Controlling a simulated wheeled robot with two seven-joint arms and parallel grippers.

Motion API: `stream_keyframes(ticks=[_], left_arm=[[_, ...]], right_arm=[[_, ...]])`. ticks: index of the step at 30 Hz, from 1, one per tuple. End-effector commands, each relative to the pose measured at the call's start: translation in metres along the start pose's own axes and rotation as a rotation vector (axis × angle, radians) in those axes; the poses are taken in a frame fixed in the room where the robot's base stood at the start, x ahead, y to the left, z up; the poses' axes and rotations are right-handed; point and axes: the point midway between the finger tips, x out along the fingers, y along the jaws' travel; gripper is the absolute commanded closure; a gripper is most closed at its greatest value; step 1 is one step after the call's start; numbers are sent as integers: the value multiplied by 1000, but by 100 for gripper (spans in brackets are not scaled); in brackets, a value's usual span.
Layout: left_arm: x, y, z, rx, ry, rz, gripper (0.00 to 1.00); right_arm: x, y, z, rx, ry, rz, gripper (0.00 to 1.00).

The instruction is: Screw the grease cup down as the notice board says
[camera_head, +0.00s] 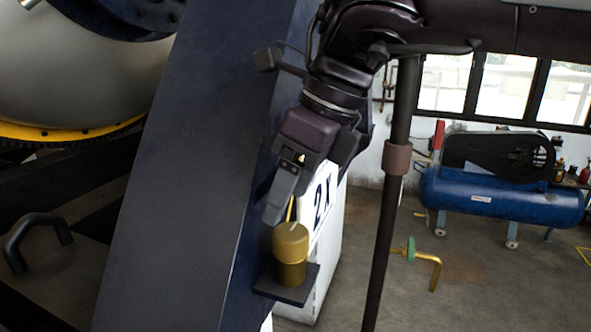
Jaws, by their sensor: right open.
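The brass grease cup (291,262) stands upright on a small dark bracket plate (286,287) beside a dark slanted beam. Its cap has a pale line across the top. My right gripper (282,207) points down just above the cup, its tips near the upper left of the cap. It is open, with nothing seen between its fingers; the gap is hard to see from this angle. My left gripper is out of view.
The wide dark beam (190,170) stands close left of the cup. A dark vertical pole (385,220) stands to the right. A brass pipe with a green valve wheel (411,249) is further right. A blue compressor tank (500,197) sits at the back, with open floor before it.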

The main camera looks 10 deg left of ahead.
Motion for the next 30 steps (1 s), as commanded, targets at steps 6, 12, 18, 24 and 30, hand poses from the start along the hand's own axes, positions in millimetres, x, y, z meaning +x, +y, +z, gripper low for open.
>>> stream_keyframes(ticks=[6, 12, 18, 24, 30], left_arm=[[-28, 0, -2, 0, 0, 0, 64], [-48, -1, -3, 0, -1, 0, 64], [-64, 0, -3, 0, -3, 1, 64], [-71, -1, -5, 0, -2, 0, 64], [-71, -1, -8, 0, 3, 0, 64]], right_arm=[[5, 14, 8, 348, 15, -103, 34], [1, 24, 5, 640, 5, -232, 34], [-10, 31, -3, 867, -31, -370, 34], [-19, 34, -9, 982, -70, -456, 34], [-21, 34, -11, 1012, -82, -478, 34]])
